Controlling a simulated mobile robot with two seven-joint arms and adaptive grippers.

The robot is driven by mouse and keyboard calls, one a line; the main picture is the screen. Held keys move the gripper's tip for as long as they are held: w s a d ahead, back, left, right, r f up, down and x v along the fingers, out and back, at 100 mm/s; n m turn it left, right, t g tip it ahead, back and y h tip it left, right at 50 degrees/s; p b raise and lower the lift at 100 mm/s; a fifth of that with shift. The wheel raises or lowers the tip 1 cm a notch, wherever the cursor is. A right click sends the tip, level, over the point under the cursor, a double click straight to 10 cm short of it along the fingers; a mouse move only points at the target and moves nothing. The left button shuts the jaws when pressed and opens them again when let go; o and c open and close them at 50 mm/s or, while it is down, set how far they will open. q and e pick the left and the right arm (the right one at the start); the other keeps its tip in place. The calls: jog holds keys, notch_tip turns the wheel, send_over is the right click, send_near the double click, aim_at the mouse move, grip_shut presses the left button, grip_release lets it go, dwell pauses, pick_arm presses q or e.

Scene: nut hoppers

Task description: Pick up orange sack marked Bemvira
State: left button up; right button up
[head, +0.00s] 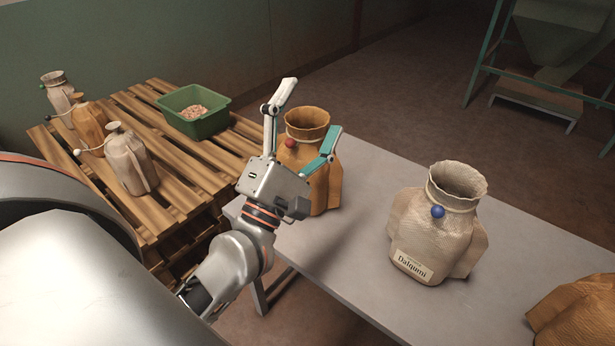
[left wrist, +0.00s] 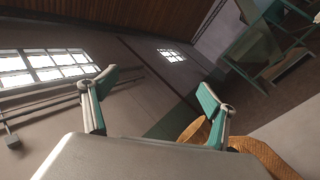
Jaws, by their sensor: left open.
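An orange-brown sack (head: 322,185) with an open neck and a red ball at the neck stands upright on the grey table. No label on it shows. My left gripper (head: 313,106) is in front of it in the head view, with spread, empty fingers overlapping its neck; I cannot tell whether they touch it. In the left wrist view, the left gripper (left wrist: 157,84) is also open, with part of an orange sack (left wrist: 262,153) at lower right. Another orange sack (head: 578,318) is cut off at the lower right corner, its label unseen. My right gripper is not in view.
A beige sack (head: 430,235) labelled Dalquni, with a blue ball, stands on the grey table (head: 345,270). A wooden pallet (head: 180,185) at left bears several small sacks and a green bin (head: 190,118). A green hopper frame (head: 480,62) stands at the back right.

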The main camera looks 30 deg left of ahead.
aim_at(299, 128)
pick_arm(q)
jog(key=w+a+f+n+g+y, duration=0.1)
jog(key=a+f+n+g, duration=0.1)
jog(key=n, duration=0.3)
jog(key=w+a+f+n+g+y, duration=0.2)
jog(key=a+f+n+g, duration=0.1)
jog(key=n, duration=0.3)
jog(key=w+a+f+n+g+y, duration=0.1)
jog(key=a+f+n+g, duration=0.1)
jog(key=f+n, duration=0.2)
jog(key=shift+w+a+f+n+y, duration=0.25)
jog(key=shift+w+n+y, duration=0.15)
jog(key=shift+n, duration=0.4)
jog(key=shift+w+f+g, duration=0.15)
jog(key=shift+w+g, duration=0.05)
jog(key=shift+g, duration=0.1)
jog(key=x, duration=0.7)
jog(key=shift+w+d+f, duration=0.25)
jog(key=shift+d, duration=0.1)
jog(key=c, duration=1.6)
jog(key=shift+r, duration=0.1)
